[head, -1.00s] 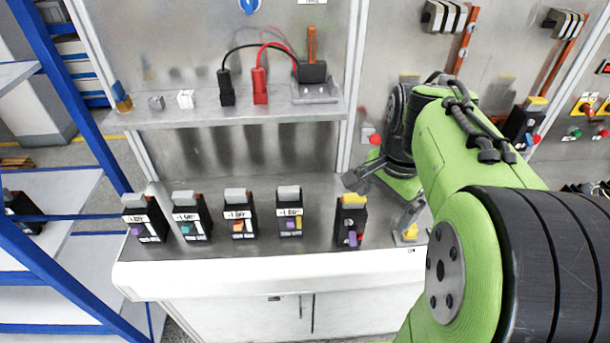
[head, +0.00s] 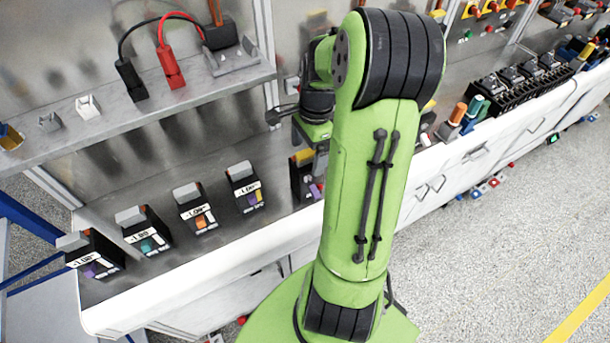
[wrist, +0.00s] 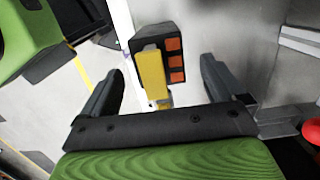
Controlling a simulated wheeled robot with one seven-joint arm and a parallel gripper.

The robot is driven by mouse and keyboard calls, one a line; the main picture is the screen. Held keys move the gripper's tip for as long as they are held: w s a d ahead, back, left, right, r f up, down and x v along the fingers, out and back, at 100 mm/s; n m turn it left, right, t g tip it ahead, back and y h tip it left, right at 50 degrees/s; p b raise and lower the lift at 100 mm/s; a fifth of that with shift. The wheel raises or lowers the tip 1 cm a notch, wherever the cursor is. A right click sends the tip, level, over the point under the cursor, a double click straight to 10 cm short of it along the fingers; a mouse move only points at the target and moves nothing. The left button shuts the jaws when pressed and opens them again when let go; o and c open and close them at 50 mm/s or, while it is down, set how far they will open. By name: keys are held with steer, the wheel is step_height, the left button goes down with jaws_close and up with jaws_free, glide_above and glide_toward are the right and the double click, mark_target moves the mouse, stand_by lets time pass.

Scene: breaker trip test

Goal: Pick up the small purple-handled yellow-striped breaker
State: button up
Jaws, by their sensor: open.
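A small black breaker with a yellow top and a purple handle (head: 306,178) stands at the right end of the row on the metal bench, partly hidden by my arm. In the wrist view a black breaker with a yellow strip and orange squares (wrist: 172,52) lies in the gap between my fingers. My gripper (wrist: 162,67) is open, one finger on each side of it, with gaps showing. In the head view my arm hides most of the gripper. Another breaker with purple and yellow marks (head: 246,188) stands just left of the first.
Breakers with orange (head: 196,208), teal (head: 145,230) and purple (head: 92,256) marks continue the row leftward. A shelf (head: 150,110) above holds red and black plugs. A wall post rises behind my gripper. More devices (head: 520,85) line the bench at right.

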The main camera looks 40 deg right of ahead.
mark_target(306, 163)
steer(key=f, duration=0.4)
steer(key=shift+w+a+f, duration=0.1)
steer(key=shift+a, duration=0.2)
steer(key=c, duration=0.4)
jaws_close()
